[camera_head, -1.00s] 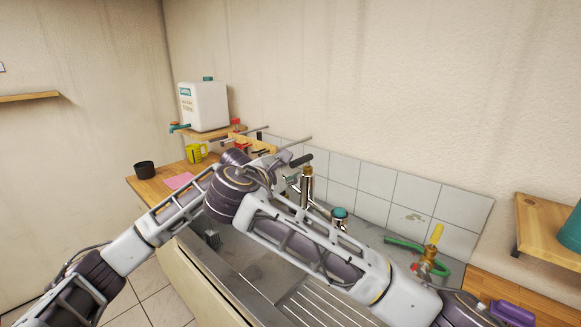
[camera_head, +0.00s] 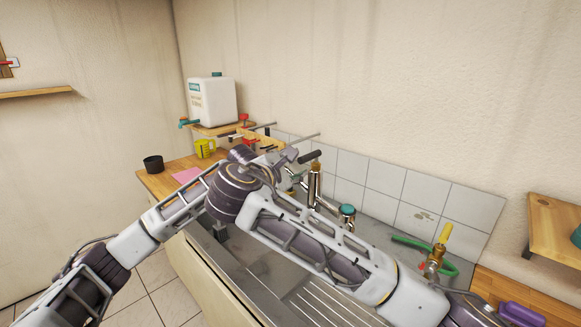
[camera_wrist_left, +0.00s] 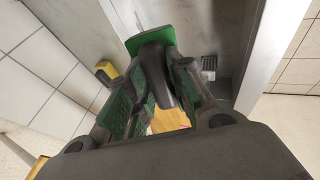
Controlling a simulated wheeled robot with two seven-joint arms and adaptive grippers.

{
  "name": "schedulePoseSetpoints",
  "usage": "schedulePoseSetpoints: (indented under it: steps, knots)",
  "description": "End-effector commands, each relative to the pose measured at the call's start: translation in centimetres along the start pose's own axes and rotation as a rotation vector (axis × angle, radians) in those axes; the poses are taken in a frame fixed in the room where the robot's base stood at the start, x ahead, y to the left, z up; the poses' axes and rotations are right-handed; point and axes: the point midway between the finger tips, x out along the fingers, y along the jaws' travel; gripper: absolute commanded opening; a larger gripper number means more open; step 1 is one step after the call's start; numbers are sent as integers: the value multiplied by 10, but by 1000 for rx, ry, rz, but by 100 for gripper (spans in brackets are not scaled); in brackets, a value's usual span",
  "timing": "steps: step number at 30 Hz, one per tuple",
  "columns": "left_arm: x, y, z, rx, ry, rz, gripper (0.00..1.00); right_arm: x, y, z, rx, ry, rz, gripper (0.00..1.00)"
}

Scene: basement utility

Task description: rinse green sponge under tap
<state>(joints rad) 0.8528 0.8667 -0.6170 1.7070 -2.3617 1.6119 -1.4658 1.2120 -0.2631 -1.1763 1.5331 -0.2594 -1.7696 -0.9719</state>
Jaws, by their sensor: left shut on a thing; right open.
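The green sponge (camera_wrist_left: 152,38) shows in the left wrist view at the far end of my left gripper (camera_wrist_left: 158,62), which is shut on it. A dark part covers some of the sponge. In the head view the sponge and left gripper are hidden behind my right arm. My right gripper (camera_head: 287,157) is open above the sink, close to the chrome tap (camera_head: 314,185) with a dark lever; I cannot tell whether they touch. The grey metal sink (camera_head: 255,268) is partly covered by my arms.
A teal-topped fitting (camera_head: 347,215) stands right of the tap. A brass valve (camera_head: 434,261) with a yellow handle and green hose (camera_head: 410,241) is farther right. A white canister (camera_head: 212,100), yellow mug (camera_head: 205,148), black cup (camera_head: 153,163) and pink cloth (camera_head: 187,175) are at the left.

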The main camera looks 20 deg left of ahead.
Motion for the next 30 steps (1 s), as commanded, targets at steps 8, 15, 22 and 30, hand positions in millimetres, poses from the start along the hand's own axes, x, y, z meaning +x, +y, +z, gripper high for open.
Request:
schedulePoseSetpoints:
  steps: [8,15,22,30]
  knots:
    - [-6,-10,8,2,0,-1,2,1,-2,-1,0,0,0,41]
    - [-12,-18,13,1,1,0,2,1,-4,-2,0,0,0,41]
    - [-17,-25,20,2,1,0,2,2,-5,-3,0,0,0,41]
    - [-23,-34,27,2,0,0,2,2,-8,-5,0,0,0,41]
